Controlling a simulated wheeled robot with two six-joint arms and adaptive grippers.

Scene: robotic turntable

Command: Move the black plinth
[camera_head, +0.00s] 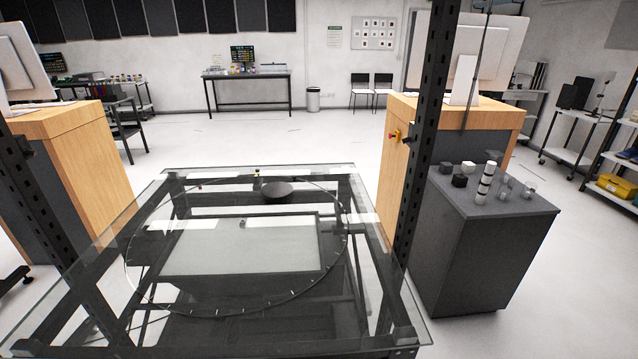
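A low, round black piece (276,190) lies toward the far side of the glass turntable (240,296); it looks like the black plinth, though I cannot be sure. A small black block (460,181) stands on the dark grey cabinet (484,250) at the right, beside a black-and-white banded column (485,184) and several small grey and white pieces. A tiny yellow and dark item (257,180) shows just left of the round black piece. Neither of my grippers is in view, so their state is hidden.
A glass-topped dark frame fills the foreground, with a dark upright post (421,130) at its right. Wooden desks with monitors stand left (85,150) and right (387,165). A pale rectangular panel (240,250) shows at the turntable. The floor (230,140) behind is clear.

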